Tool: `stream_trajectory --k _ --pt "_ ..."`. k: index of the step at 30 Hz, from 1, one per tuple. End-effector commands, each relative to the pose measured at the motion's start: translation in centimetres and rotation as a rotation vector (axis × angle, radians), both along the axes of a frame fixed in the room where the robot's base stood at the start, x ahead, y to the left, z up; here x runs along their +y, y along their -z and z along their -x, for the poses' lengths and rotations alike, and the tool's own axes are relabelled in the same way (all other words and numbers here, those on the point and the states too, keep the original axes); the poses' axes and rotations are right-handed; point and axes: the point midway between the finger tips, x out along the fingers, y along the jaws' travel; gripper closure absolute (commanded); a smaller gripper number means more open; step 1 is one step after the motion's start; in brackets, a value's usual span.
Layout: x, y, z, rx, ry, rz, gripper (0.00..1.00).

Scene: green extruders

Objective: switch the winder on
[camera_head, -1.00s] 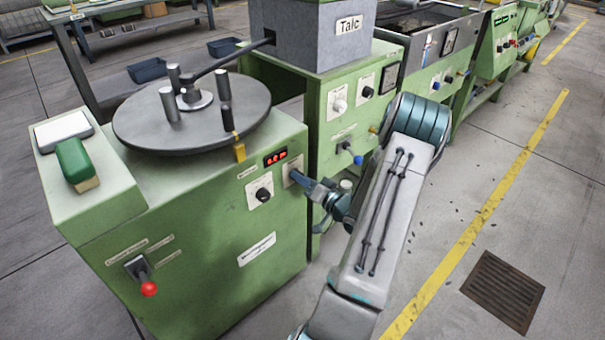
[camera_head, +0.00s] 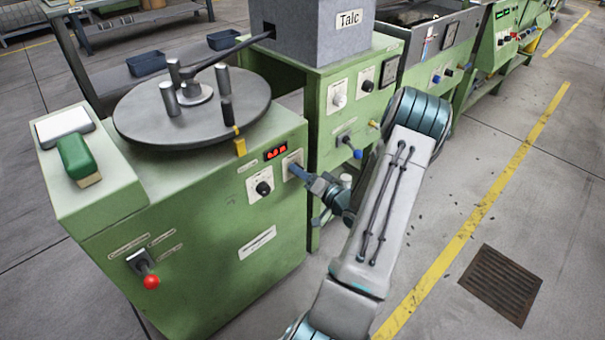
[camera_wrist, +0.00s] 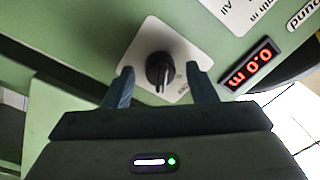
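The winder is a green cabinet (camera_head: 205,270) with a round dark plate (camera_head: 150,125) on top. A red display (camera_head: 276,152) is on its front; it also shows in the wrist view (camera_wrist: 251,66), reading 0.0 m. My gripper (camera_head: 294,171) is at the small white switch plate right of the display. In the wrist view, a black rotary knob (camera_wrist: 160,72) sits on that plate. My gripper (camera_wrist: 158,80) is open, one finger on either side of the knob. Contact cannot be told. In the head view the gripper hides part of the switch plate.
A second black knob (camera_head: 263,188) is left of my gripper. A lever with a red ball (camera_head: 151,282) is low on the cabinet. A grey Talc box (camera_head: 318,30) stands on the neighbouring green machine (camera_head: 330,135). A floor grate (camera_head: 502,284) lies right.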

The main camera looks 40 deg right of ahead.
Motion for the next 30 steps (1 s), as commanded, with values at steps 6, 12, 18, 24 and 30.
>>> stream_trajectory --k 6,12,18,24,30 --pt "-0.2 0.0 0.7 0.0 0.001 0.001 0.49" --pt "-0.6 0.1 4.2 0.001 0.005 0.0 0.49" --pt "-1.0 0.2 8.8 0.001 0.005 -0.002 0.49" --pt "-1.3 0.5 12.2 0.0 0.001 0.0 0.49" --pt "-1.4 0.6 13.6 -0.001 0.001 0.0 0.49"
